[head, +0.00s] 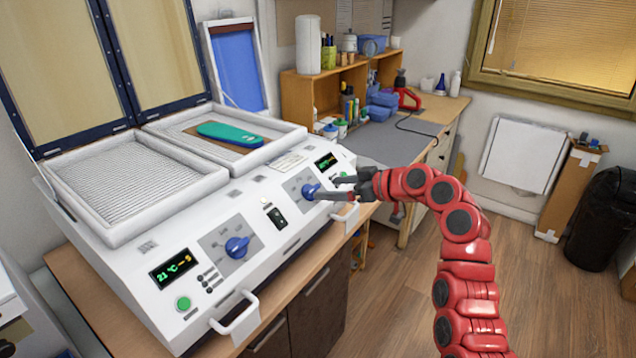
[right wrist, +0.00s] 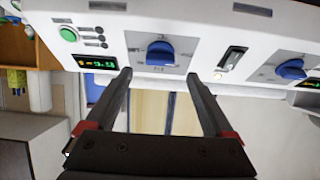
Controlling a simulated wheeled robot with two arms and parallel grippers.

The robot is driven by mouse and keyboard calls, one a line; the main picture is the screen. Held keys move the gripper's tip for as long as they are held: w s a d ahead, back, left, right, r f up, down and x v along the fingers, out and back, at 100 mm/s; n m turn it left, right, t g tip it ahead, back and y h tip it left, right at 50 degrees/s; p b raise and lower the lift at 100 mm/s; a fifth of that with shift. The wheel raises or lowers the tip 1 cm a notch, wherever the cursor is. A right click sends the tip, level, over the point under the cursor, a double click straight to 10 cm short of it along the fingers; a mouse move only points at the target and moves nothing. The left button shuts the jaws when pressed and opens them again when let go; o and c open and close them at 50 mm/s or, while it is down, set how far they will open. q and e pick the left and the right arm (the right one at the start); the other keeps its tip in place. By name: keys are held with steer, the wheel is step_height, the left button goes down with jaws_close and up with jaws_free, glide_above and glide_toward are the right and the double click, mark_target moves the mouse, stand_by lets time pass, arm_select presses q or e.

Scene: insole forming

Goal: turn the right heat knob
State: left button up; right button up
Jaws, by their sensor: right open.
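The right heat knob (head: 311,191) is a blue dial on the sloped white front panel of the press. My right gripper (head: 329,188) comes in from the right, open, with its fingertips close to this knob. In the right wrist view, which is upside down, the knob (right wrist: 160,53) lies ahead of the gap between the two fingertips (right wrist: 159,75). The fingers appear to be on either side of it; I cannot tell whether they touch it. My left gripper is not in view.
The left blue knob (head: 237,247) and a temperature display (head: 172,268) are on the same panel. A teal insole (head: 228,133) lies on the right bed. White handles (head: 237,318) stick out from the press front. A wooden shelf (head: 300,95) stands behind.

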mark_target(314, 188)
steer(key=shift+p+x, duration=0.5)
steer(key=shift+x, duration=2.2)
steer(key=shift+c, duration=0.3)
steer(key=c, duration=1.3)
